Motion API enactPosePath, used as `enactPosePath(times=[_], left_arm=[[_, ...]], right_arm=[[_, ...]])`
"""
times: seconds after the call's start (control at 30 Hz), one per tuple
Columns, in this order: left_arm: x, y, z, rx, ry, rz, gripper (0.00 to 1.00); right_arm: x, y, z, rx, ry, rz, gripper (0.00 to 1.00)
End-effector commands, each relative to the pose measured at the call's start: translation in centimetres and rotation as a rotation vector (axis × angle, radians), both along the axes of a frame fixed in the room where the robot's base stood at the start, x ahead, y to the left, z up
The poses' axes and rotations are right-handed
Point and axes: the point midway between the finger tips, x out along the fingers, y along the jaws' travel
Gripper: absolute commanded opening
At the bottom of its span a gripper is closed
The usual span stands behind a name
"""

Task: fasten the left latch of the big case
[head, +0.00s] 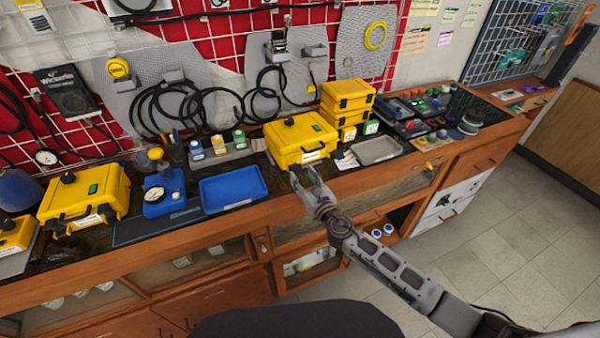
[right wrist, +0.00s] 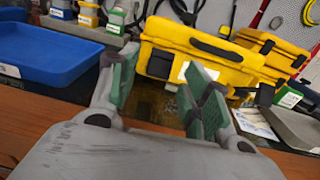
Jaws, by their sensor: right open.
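The big yellow case (head: 300,138) stands closed on the bench, with a dark handle and a pale label on its front. My right gripper (head: 306,174) is just in front of the case, open and empty, its fingers pointing at the front face. In the right wrist view the case (right wrist: 200,48) fills the space beyond the green-padded fingers of the gripper (right wrist: 166,72). A dark latch (right wrist: 265,95) shows at the right of its front. My left gripper is not in view.
A blue tray (head: 233,188) lies left of the case, and stacked smaller yellow cases (head: 347,102) stand at its right. A grey tray (head: 376,150) is further right. Another yellow case (head: 85,198) stands at the left. The bench edge runs below my gripper.

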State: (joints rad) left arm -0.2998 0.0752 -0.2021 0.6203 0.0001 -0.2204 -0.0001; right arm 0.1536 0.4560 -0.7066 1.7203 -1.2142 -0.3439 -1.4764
Motion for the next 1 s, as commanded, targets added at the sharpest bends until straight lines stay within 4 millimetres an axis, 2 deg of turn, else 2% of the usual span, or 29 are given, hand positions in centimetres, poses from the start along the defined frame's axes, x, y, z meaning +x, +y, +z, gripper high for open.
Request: enactPosePath(times=[0.3,0.73,1.0], left_arm=[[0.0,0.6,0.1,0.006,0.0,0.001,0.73],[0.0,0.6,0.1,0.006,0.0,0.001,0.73],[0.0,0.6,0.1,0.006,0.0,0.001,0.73]], right_arm=[[2.3,0.9,0.0,0.0,-0.001,0.0,0.48],[2.7,1.0,0.0,0.0,0.0,0.0,0.48],[2.7,1.0,0.0,0.0,0.0,0.0,0.14]])
